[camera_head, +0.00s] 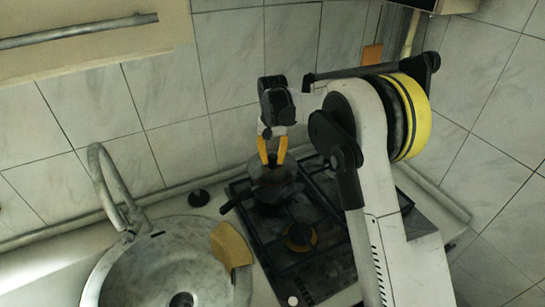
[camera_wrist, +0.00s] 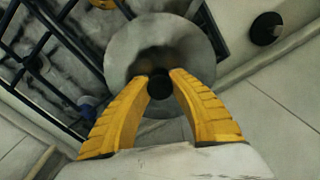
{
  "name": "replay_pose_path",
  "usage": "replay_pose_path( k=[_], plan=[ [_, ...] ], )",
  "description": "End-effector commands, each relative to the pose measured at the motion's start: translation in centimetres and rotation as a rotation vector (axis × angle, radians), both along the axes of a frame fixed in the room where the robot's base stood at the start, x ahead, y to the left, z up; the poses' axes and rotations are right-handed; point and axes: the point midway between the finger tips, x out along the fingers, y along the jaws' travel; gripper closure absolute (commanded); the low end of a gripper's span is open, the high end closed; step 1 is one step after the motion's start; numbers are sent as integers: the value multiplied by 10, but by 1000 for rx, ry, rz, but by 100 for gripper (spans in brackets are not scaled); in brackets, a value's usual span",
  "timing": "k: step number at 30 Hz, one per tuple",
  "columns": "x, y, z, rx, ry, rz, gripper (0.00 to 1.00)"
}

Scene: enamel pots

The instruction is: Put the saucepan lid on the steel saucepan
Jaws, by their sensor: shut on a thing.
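My gripper (camera_head: 271,160) points down over the back left of the stove, and its yellow fingers are closed on the saucepan lid (camera_head: 264,174). In the wrist view, the lid (camera_wrist: 130,45) is a round grey disc, and its dark knob (camera_wrist: 160,86) is between the fingertips (camera_wrist: 163,78). The steel saucepan (camera_head: 276,192) is a dark grey pot on the stove directly below the lid, with a handle (camera_head: 228,208) toward the left. I cannot tell whether the lid touches the rim.
The black stove grate (camera_head: 325,262) has a bare burner (camera_head: 299,237) in front. A round sink (camera_head: 135,285) with a tap (camera_head: 108,190) lies at left, with a yellow sponge-like piece (camera_head: 231,246) on its edge. A small black round object (camera_head: 199,198) stands by the tiled wall.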

Motion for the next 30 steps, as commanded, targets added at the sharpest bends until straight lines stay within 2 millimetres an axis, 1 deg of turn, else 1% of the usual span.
replay_pose_path(
  k=[1, 4, 13, 14, 15, 25, 28, 30],
  plan=[
    [0, 0, -5, 0, 0, 0, 100],
    [0, 0, -8, 0, 0, 0, 100],
    [0, 0, -9, 0, 1, 0, 100],
    [0, 0, -9, 0, 1, 0, 67],
    [0, 0, -9, 0, 1, 0, 54],
    [0, 0, -7, 0, 0, 0, 53],
    [0, 0, 2, 0, 0, 0, 53],
    [0, 0, 14, 0, 0, 0, 53]
  ],
)
